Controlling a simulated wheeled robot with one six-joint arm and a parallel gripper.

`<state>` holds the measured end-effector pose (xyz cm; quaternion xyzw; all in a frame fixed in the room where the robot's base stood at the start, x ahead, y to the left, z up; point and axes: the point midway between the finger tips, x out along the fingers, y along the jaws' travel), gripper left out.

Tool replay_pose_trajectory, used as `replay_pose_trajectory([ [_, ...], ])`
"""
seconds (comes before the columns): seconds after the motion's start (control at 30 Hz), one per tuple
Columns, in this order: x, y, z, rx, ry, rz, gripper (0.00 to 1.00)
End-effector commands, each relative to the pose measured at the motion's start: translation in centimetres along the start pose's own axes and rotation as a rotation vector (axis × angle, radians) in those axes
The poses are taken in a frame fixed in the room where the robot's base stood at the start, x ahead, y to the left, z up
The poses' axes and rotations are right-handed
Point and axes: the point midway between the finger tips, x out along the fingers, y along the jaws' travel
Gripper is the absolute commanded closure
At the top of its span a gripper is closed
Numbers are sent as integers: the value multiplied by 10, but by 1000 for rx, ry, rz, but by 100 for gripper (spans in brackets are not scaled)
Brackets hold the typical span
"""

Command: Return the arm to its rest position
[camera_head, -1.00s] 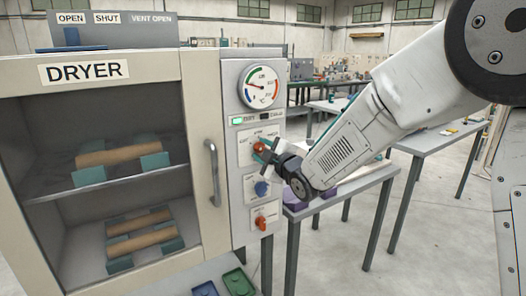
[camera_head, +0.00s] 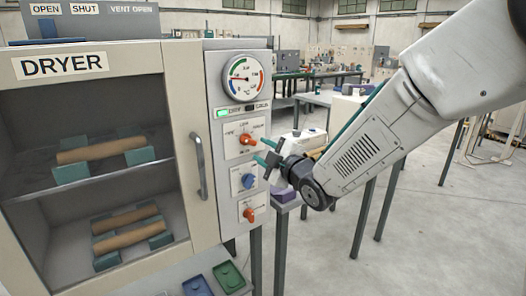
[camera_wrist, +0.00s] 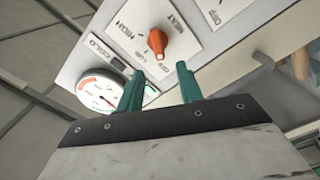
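My gripper (camera_head: 263,152) is open and empty, just right of the dryer's control panel (camera_head: 218,172). In the wrist view its two teal fingers (camera_wrist: 160,88) stand apart with nothing between them. The orange heat knob (camera_head: 246,139) is just left of the fingertips; in the wrist view the knob (camera_wrist: 157,42) lies beyond them, with a gap. My arm reaches in from the upper right, bent down toward the panel.
The dryer (camera_head: 183,75) has a closed door with a handle (camera_head: 198,165). A blue knob (camera_head: 248,181), a lower orange knob (camera_head: 249,214) and a gauge (camera_head: 243,78) are on the panel. Tables stand behind my arm. Floor at right (camera_head: 450,230) is clear.

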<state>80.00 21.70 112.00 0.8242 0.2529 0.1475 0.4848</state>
Motion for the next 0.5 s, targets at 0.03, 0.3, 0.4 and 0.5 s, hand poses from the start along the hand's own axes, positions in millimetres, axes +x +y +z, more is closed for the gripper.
replay_pose_trajectory([
  [0.03, 0, 0, 0, 1, 0, 0, 64],
  [0.3, -13, -47, 42, 182, -223, -196, 64],
  [0.4, -42, -68, 66, 308, -421, -312, 64],
  [0.5, -86, -74, 85, 440, -633, -391, 64],
])
